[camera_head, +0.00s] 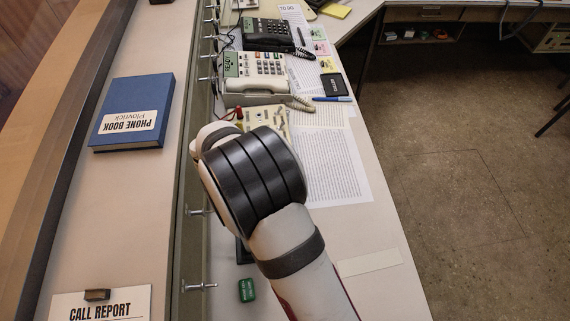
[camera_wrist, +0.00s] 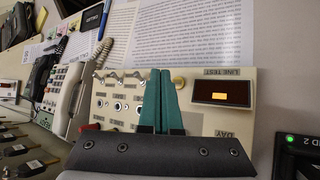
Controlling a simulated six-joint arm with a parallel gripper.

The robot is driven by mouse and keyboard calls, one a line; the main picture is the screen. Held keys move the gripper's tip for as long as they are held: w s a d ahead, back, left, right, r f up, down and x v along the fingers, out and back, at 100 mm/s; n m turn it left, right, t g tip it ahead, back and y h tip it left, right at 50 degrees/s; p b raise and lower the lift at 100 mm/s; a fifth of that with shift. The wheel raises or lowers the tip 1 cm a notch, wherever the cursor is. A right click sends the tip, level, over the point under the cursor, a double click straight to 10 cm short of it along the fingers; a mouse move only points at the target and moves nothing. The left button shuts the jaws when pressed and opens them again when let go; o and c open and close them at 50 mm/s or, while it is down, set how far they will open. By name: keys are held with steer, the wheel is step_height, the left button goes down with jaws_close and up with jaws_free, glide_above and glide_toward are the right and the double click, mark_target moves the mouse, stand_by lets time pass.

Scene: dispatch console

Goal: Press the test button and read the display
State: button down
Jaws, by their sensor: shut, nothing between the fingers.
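A beige test panel (camera_wrist: 205,122) lies below my gripper in the wrist view, its lettering upside down. A dark red display (camera_wrist: 222,93), labelled LINE TEST, shows a small orange lit patch; I cannot read characters in it. A round cream button (camera_wrist: 179,81) shows just right of my fingertips; I cannot tell whether they touch it. My gripper (camera_wrist: 160,74) has its teal fingers shut together with nothing between them, over the panel. In the head view my arm hides the fingers and most of the panel (camera_head: 272,116).
Small switches and jacks (camera_wrist: 118,106) line the panel left of my fingers. A cream phone (camera_head: 262,75) and a black phone (camera_head: 268,35) stand beyond it. Printed sheets (camera_head: 335,165) lie to the right. A blue phone book (camera_head: 132,105) lies on the ledge at left. A green block (camera_head: 247,290) is in front.

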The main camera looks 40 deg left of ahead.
steer(key=shift+f, duration=1.35)
stand_by(1.0)
steer(key=shift+f, duration=0.4)
steer(key=shift+f, duration=0.4)
stand_by(0.4)
steer(key=shift+r, duration=0.85)
steer(key=shift+r, duration=2.45)
